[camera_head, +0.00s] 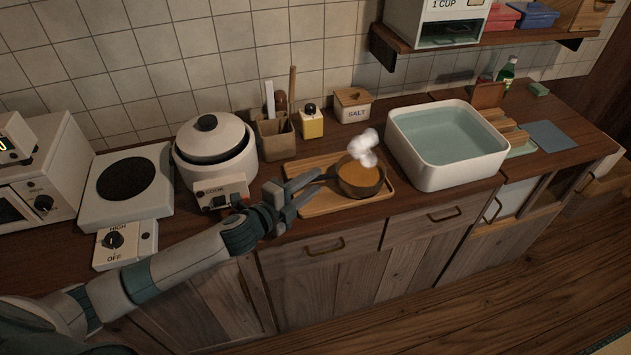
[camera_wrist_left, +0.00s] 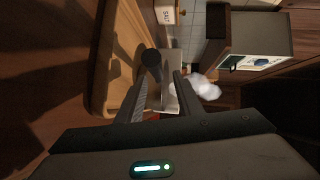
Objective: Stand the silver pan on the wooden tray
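The silver pan (camera_head: 361,180) is at the right part of the wooden tray (camera_head: 325,208) in the head view, with orange-brown contents and white steam above. It looks upright and seems to rest on the tray. Its dark handle (camera_head: 326,177) points left, towards my left gripper (camera_head: 307,186). The gripper's two fingers are spread apart at the handle's end, not closed on it. In the left wrist view the handle's dark end (camera_wrist_left: 151,58) shows near the fingertips (camera_wrist_left: 160,75), and the tray (camera_wrist_left: 124,50) lies to the left. My right gripper is not in view.
A water-filled white basin (camera_head: 447,145) stands right of the tray. A rice cooker (camera_head: 215,150) and hot plate (camera_head: 126,182) stand to the left. Utensil holder (camera_head: 275,138), yellow bottle (camera_head: 311,122) and salt box (camera_head: 353,105) stand behind. The tray's left part is bare.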

